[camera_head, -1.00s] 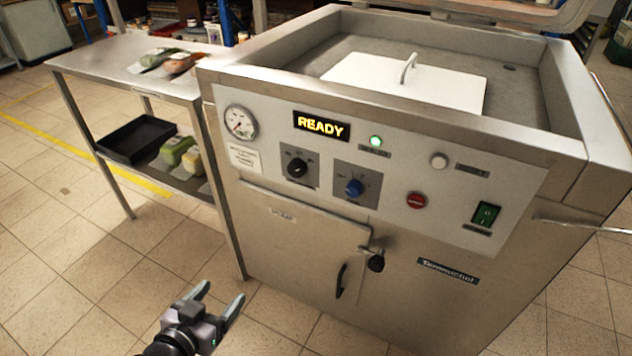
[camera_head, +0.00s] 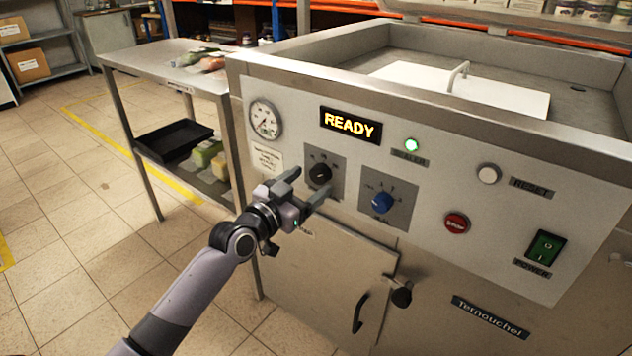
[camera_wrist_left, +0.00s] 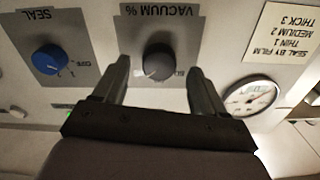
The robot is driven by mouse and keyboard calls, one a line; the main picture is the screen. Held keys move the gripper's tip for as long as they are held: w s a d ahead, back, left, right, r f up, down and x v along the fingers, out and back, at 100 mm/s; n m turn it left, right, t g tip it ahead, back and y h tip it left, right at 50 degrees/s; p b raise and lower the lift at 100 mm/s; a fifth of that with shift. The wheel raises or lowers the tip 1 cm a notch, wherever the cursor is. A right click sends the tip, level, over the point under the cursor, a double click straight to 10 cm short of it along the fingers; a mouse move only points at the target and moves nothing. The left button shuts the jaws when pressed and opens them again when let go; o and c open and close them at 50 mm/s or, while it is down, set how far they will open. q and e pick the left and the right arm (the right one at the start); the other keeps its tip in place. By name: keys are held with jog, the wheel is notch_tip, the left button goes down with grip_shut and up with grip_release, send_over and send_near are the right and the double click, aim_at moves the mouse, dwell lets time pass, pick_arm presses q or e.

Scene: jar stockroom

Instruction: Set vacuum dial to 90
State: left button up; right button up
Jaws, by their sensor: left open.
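The vacuum dial (camera_head: 320,173) is a black round knob on a dark grey plate on the machine's front panel. In the left wrist view the dial (camera_wrist_left: 158,63) sits under an upside-down "VACUUM %" label, between my fingertips and just ahead of them. My left gripper (camera_head: 303,183) is open in front of the dial, one finger on each side; I cannot tell whether they touch it. The left gripper also shows in the wrist view (camera_wrist_left: 160,85). Most of the scale numbers are hidden or too small to read. My right gripper is not in view.
The blue seal dial (camera_head: 382,203) is right of the vacuum dial, with a red stop button (camera_head: 456,223) and green power switch (camera_head: 545,248) further right. The display (camera_head: 351,125) reads READY. A gauge (camera_head: 265,119) is at left. A steel side table (camera_head: 150,62) stands left.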

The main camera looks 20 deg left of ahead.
aim_at(320, 174)
pick_arm(q)
jog(key=shift+x, duration=1.4)
jog(key=c, duration=1.1)
jog(key=shift+o, duration=0.2)
jog(key=shift+n, duration=0.3)
jog(key=n+p, duration=0.1)
jog(key=n, duration=0.2)
jog(key=shift+n, duration=0.3)
jog(key=n+p, duration=0.1)
jog(key=n, duration=0.4)
jog(key=shift+d, duration=0.1)
jog(key=shift+n, duration=0.4)
